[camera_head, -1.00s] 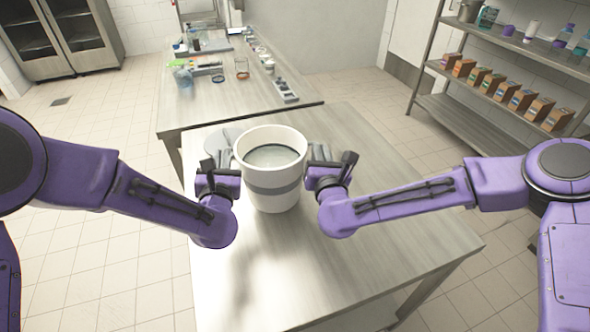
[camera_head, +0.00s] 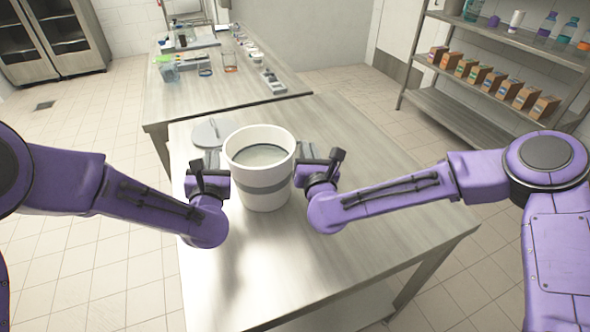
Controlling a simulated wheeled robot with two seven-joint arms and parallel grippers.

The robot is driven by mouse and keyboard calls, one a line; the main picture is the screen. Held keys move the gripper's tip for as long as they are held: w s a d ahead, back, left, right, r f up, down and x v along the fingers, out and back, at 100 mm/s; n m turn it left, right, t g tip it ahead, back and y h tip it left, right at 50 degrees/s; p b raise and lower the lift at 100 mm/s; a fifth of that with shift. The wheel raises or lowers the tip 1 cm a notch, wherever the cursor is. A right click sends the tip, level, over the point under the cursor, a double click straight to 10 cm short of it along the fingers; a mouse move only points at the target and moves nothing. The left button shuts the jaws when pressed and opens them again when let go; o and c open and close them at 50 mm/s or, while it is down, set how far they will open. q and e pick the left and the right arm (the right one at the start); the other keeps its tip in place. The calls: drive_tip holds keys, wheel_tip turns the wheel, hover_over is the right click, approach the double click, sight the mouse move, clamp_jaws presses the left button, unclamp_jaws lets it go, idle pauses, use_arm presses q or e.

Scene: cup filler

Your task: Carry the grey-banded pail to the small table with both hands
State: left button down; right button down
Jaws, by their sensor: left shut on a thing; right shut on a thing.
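The white pail (camera_head: 262,197) with a grey band stands upright in the middle of the head view, over the near steel table (camera_head: 330,240). Its mouth is open and pale grey contents show inside, below the rim. My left gripper (camera_head: 222,172) is at the pail's left side, shut on it. My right gripper (camera_head: 302,170) is at its right side, shut on it. The fingertips and the exact grip points are mostly hidden. I cannot tell whether the pail's base touches the table.
A round grey lid (camera_head: 208,132) lies behind the pail at left. A longer table (camera_head: 225,98) behind holds jars, trays and small items. A shelf rack (camera_head: 470,125) with boxes and bottles stands at right. The near table's right and front parts are bare.

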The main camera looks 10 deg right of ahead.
use_arm(q)
drive_tip(key=c, duration=1.2)
unclamp_jaws()
use_arm(e)
drive_tip(key=c, duration=1.2)
unclamp_jaws()
use_arm(q)
drive_tip(key=shift+o, duration=0.2)
drive_tip(key=shift+s+r, duration=0.15)
drive_tip(key=shift+s, duration=0.05)
use_arm(e)
drive_tip(key=shift+o, duration=0.2)
drive_tip(key=shift+s+d+r, duration=0.1)
drive_tip(key=shift+s+r, duration=0.05)
drive_tip(key=shift+s, duration=0.05)
use_arm(q)
drive_tip(key=s, duration=1.2)
drive_tip(key=shift+d, duration=0.15)
use_arm(e)
drive_tip(key=s, duration=1.2)
use_arm(q)
drive_tip(key=shift+p, duration=0.3)
